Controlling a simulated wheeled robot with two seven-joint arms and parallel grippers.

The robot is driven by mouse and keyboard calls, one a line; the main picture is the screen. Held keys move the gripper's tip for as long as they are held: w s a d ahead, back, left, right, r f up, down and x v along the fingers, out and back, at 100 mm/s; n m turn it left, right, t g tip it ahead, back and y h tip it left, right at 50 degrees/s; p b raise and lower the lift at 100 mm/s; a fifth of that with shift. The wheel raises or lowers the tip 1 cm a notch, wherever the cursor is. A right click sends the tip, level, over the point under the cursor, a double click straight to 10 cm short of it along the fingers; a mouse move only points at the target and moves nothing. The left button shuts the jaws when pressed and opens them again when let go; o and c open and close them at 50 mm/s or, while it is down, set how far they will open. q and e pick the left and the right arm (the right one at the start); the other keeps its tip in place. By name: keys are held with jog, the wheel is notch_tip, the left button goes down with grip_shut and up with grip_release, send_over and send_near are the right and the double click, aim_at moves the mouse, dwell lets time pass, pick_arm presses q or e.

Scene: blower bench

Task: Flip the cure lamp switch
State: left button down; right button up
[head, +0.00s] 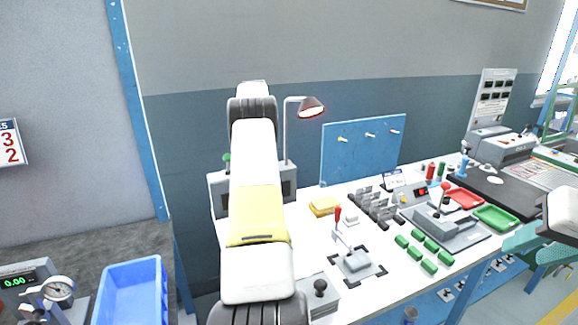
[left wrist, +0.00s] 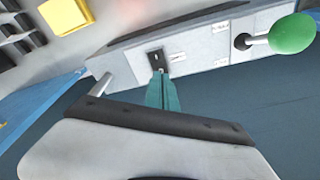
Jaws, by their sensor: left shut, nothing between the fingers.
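A lamp (head: 311,106) with a dark reddish head on a grey post stands at the back of the bench, and its underside shows orange-red. In the left wrist view, a small black switch plate (left wrist: 155,57) is set in the face of a light grey housing (left wrist: 205,42). My left gripper (left wrist: 162,76) is shut and empty, its teal fingertips at the lower edge of that plate; I cannot tell whether they touch it. The fingertips partly hide the switch. In the head view my left arm hides this gripper. My right gripper (head: 525,243) is at the right edge, its opening unclear.
A green knob (left wrist: 292,33) sticks out of the housing to the right. A yellow block (left wrist: 66,14) lies at upper left. On the white bench are a red-handled lever fixture (head: 354,262), several green blocks and a blue pegboard (head: 362,150). A blue bin (head: 133,292) is at left.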

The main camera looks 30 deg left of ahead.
pick_arm(q)
jog(key=shift+f, duration=0.75)
dwell(0.3)
jog(key=shift+r, duration=3.5)
jog(key=shift+s, duration=0.1)
